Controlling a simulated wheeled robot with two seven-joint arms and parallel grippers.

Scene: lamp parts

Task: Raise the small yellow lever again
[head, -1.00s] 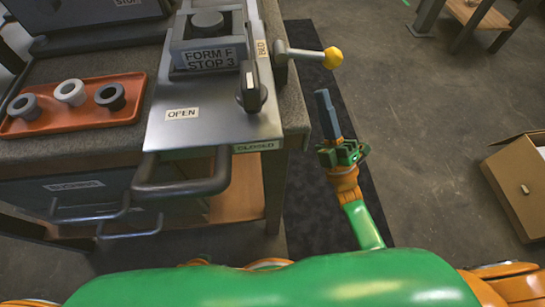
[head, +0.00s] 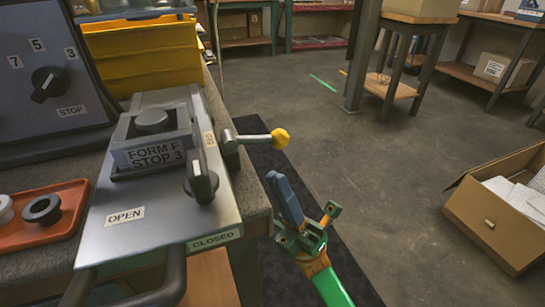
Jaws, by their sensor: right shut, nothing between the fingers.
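The small lever is a silver rod (head: 252,138) with a yellow knob (head: 280,138). It sticks out to the right from the side of the grey metal fixture (head: 150,215), close to level in the head view. My right gripper (head: 277,179) has blue fingers that are together, with nothing between them. It shows just below the yellow knob in the picture, to the right of the bench edge, and a gap shows between fingertips and knob. My left gripper is out of the picture.
The fixture carries a block labelled FORM F STOP 3 (head: 155,155) and a black switch handle (head: 201,181). An orange tray (head: 68,215) with rings lies left. A yellow bin (head: 150,50) stands behind. An open cardboard box (head: 490,222) sits on the floor right. Floor between is clear.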

